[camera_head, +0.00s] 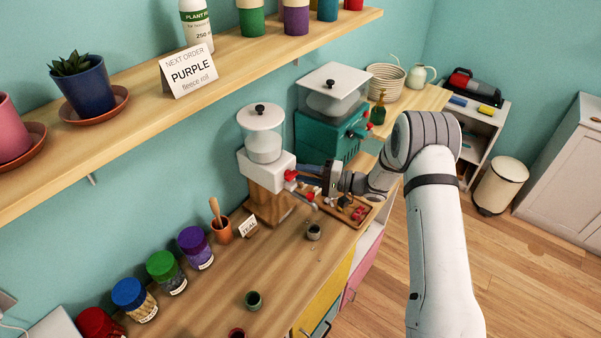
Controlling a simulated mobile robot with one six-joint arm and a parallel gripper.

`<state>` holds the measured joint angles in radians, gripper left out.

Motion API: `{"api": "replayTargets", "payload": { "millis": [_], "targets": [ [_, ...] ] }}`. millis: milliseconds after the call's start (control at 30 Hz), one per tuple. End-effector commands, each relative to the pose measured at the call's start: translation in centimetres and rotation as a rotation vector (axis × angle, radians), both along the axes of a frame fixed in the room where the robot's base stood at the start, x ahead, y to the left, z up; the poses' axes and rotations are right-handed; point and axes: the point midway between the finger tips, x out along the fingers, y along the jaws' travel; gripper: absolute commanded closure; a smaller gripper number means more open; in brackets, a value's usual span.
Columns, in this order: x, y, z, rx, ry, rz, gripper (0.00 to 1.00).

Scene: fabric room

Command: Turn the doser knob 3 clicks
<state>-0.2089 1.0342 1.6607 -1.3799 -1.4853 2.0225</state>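The doser (265,168) is a white box with a clear lidded hopper on a wooden stand, near the back of the counter. Its red knob (290,176) faces right, and a second red-tipped part (310,196) shows just below it. My gripper (301,173) reaches in from the right with its fingers at the red knob. The fingers are small and partly overlap the knob, so I cannot tell whether they grip it or only touch it. A small dark cup (313,231) stands on the counter in front of the doser.
A teal machine (318,137) with a clear hopper stands behind my gripper. A tray (352,212) with small items lies below my wrist. Several lidded jars, including a purple one (195,247), line the wall at left. A sign (188,71) on the shelf reads "NEXT ORDER PURPLE fleece roll".

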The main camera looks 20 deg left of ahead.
Motion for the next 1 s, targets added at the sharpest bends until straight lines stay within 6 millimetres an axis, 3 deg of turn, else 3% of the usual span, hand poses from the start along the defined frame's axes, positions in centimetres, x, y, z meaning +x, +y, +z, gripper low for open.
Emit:
{"api": "replayTargets", "payload": {
  "millis": [433, 1000],
  "targets": [
    [0.3, -6.7, -0.3, -0.001, 0.000, -0.004, 0.70],
    [0.3, -7.4, -0.1, -0.001, 0.001, -0.001, 0.70]
  ]
}}
